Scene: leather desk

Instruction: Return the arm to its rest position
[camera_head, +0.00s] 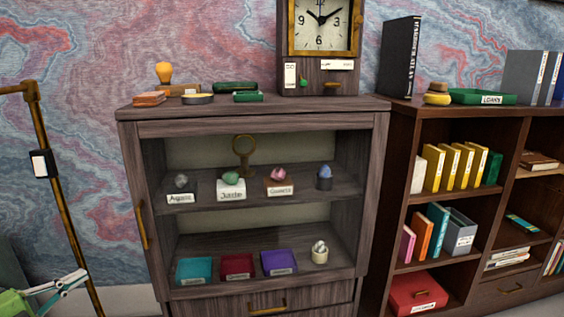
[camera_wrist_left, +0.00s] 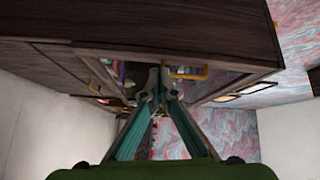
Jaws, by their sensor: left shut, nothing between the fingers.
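My left gripper (camera_head: 68,283) shows at the lower left corner of the head view, low and well to the left of the wooden cabinet. In the left wrist view its two teal fingers (camera_wrist_left: 158,88) meet at the tips, shut with nothing between them. My right gripper is in neither view. The open-fronted cabinet (camera_head: 255,127) holds labelled stones on its upper shelf and coloured trays on its lower shelf. The left gripper is apart from all of these.
A dark bookcase (camera_head: 398,140) with books and boxes stands at the right. A clock (camera_head: 322,25) and small items stand on the cabinet top. Floor shows at the lower left.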

